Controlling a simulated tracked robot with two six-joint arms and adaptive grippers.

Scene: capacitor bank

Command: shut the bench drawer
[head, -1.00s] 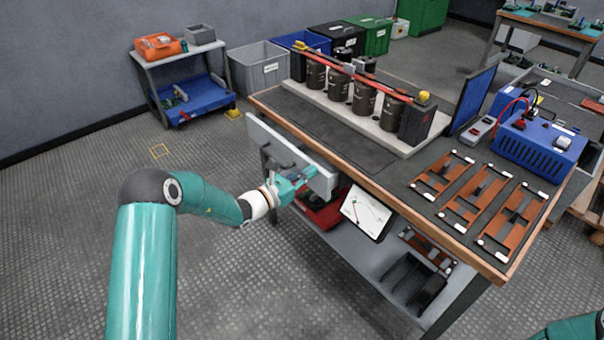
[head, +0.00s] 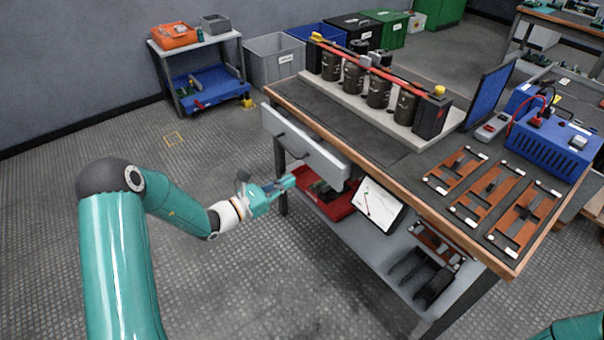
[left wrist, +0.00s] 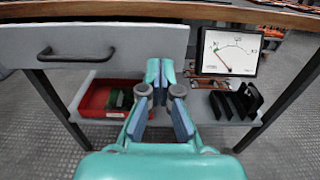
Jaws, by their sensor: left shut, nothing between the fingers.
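The bench drawer's pale grey front (head: 302,146) sits close under the wooden edge of the bench (head: 400,182). No drawer interior shows; I cannot tell whether a small gap is left behind the front. Its dark bar handle shows at the upper left of the left wrist view (left wrist: 76,54). My left gripper (head: 291,181) is shut and empty, in front of the drawer and a little below it, apart from it. In the left wrist view its fingers (left wrist: 161,72) point toward the space below the drawer's right end. My right gripper is out of view.
The bench top carries capacitors, copper bars and a blue power unit (head: 548,142).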

